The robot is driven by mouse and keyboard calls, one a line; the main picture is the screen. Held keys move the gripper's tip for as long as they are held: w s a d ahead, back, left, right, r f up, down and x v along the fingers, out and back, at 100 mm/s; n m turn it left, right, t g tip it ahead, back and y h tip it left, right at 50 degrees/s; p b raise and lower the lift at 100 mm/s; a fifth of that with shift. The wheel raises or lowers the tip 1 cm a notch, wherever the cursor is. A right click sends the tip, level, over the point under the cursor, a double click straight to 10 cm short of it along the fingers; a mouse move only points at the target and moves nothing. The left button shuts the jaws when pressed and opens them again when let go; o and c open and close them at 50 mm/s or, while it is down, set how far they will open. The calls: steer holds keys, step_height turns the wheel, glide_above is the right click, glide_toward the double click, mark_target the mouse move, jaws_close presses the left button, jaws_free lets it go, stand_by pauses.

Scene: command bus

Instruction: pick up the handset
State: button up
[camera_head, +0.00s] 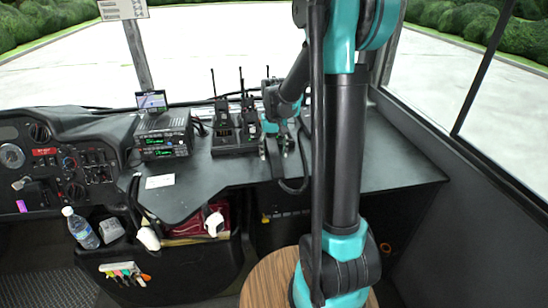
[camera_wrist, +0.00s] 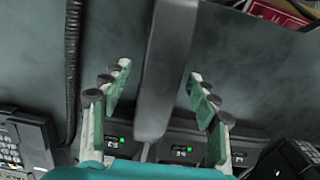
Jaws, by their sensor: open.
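Dark handsets with upright antennas stand in a charger at the dash centre: a left one (camera_head: 223,122) and one beside it (camera_head: 248,116). An antenna also rises behind my gripper (camera_head: 276,148), which is open at the right end of the charger (camera_head: 235,150). Handsets with keypads show at the left (camera_wrist: 18,145) and right (camera_wrist: 293,160) edges. Green charger lights show between them.
A radio unit (camera_head: 163,137) with a small screen stands left of the charger. A white card (camera_head: 160,181) lies in front of it. The dash top (camera_head: 375,165) is clear on the right. The windscreen is behind. A black ribbed cable (camera_wrist: 72,60) runs left of my fingers.

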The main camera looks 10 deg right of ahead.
jaws_close()
stand_by(0.4)
